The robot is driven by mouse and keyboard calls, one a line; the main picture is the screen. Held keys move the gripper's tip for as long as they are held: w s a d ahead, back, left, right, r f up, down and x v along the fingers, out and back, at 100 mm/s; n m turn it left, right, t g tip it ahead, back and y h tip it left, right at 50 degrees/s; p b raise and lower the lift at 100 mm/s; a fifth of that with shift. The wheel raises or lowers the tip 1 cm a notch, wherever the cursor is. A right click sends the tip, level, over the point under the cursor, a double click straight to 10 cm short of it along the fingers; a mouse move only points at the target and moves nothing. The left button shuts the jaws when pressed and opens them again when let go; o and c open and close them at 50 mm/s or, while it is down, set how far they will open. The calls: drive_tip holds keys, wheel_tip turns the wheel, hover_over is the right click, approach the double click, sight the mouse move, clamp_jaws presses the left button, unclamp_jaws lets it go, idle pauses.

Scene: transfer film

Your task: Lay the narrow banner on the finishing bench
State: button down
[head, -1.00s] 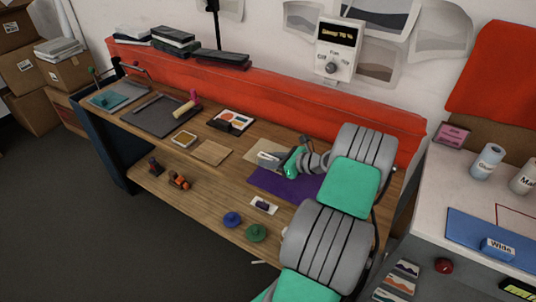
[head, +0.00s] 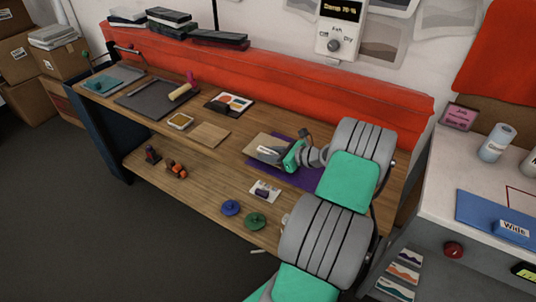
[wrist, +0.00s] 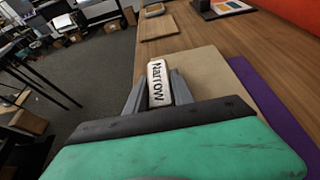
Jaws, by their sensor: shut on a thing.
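My gripper (head: 282,154) is shut on a white block labelled "Narrow" (wrist: 160,82), which stands out between the two fingers in the wrist view. In the head view the block (head: 267,151) is small, at the left end of my gripper. A tan sheet (wrist: 208,70) lies below and beside the block; I cannot tell whether they are joined. A purple sheet (wrist: 268,105) shows along the tan sheet's right side, and its near part (head: 300,178) shows on the wooden bench (head: 213,155) in the head view. My arm hides the bench's right end.
A dark mat (head: 150,98), a small wooden board (head: 209,134) and a printed card (head: 236,101) lie further left on the bench. Blue (head: 230,208) and green (head: 255,221) knobs are at the front. A blue sheet with a block labelled "Wide" (head: 511,229) lies on the right-hand table.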

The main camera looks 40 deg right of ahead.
drive_tip(key=shift+f, duration=0.4)
drive_tip(key=c, duration=1)
unclamp_jaws()
